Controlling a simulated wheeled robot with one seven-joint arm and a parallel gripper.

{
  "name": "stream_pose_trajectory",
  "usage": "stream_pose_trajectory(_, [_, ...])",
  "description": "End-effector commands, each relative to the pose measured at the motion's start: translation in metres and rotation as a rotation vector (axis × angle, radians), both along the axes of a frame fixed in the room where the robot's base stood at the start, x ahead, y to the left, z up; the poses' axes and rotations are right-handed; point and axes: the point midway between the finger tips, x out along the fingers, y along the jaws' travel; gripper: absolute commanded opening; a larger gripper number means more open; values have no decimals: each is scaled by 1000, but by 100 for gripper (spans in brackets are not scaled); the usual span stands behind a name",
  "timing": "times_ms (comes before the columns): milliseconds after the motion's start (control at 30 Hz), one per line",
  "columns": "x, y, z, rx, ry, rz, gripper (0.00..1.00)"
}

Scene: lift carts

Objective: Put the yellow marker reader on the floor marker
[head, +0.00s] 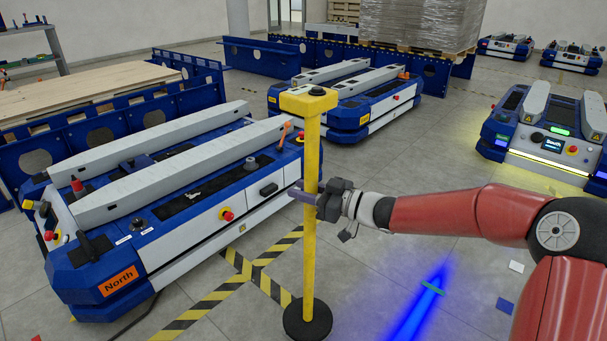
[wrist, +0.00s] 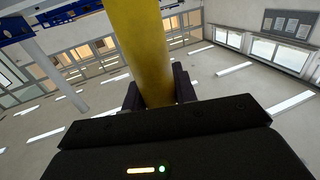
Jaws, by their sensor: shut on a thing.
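The yellow marker reader (head: 311,235) is a tall yellow post with a flat yellow head and a round black base. It stands upright in the head view; I cannot tell whether its base touches the floor. My gripper (head: 318,200) is shut around the post at mid-height, coming from the right. In the wrist view the post (wrist: 145,50) runs between the dark fingers (wrist: 158,95). Black-and-yellow tape lines (head: 243,272) cross on the floor left of the base.
A blue-and-white lift cart labelled North (head: 180,210) stands close left of the post. Another cart (head: 350,100) is behind it. A blue light streak (head: 415,312) with a green strip crosses open floor.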

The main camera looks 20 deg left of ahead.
Motion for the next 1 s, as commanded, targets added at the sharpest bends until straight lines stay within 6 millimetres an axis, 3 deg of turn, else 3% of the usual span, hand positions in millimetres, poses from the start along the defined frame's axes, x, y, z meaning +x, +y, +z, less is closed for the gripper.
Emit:
stream_pose_trajectory(133, [0,1,-20,8,-1,2,0])
stream_pose_trajectory(467, [0,1,-37,9,-4,2,0])
stream_pose_trajectory(733, [0,1,-69,9,-2,2,0])
stream_pose_trajectory(1000, [0,1,-73,8,-5,2,0])
